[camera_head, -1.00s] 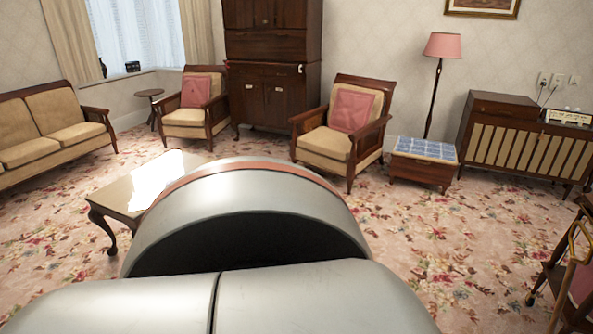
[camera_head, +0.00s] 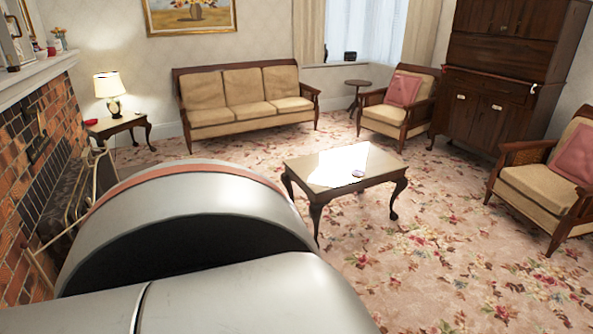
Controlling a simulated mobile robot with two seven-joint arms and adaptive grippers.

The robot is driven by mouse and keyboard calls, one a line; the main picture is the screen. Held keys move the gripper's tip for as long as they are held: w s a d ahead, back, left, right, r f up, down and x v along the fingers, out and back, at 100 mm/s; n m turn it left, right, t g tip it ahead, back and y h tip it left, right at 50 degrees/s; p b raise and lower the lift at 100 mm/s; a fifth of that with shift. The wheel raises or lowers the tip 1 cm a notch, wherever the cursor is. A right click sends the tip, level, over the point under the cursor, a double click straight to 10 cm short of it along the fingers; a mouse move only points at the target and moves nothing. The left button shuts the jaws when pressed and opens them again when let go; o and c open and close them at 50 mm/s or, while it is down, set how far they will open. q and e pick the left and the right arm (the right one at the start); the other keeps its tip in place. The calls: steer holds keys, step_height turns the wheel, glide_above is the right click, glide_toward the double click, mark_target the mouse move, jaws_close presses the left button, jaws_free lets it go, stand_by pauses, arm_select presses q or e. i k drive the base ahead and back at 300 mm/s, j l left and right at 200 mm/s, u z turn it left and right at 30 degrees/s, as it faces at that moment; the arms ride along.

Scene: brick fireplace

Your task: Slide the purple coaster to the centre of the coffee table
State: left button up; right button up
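The coffee table (camera_head: 318,181) stands on the carpet in the middle of the room, with dark curved legs and a top washed out by bright glare. A small, dark-rimmed round item (camera_head: 357,174) lies on its top, right of the middle and towards the front edge. It may be the coaster, but it is too small for me to tell its colour. Neither of my grippers is in view. A large grey part of my own body fills the lower left and hides the floor there.
A sofa (camera_head: 245,100) stands at the back wall, with armchairs (camera_head: 400,103) to the right. A lamp table (camera_head: 118,124) and brick fireplace (camera_head: 40,140) are on the left. Patterned carpet (camera_head: 450,245) lies clear in front and right of the table.

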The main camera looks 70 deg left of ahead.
mark_target(357, 173)
steer(key=u, duration=1.85)
steer(key=i+l, duration=0.25)
steer(key=i, duration=0.15)
steer(key=i+l, duration=0.2)
steer(key=i, duration=0.25)
steer(key=i+l+z, duration=0.1)
steer(key=i+l, duration=0.15)
steer(key=i, duration=0.15)
steer(key=i+l, duration=0.2)
steer(key=i, duration=0.25)
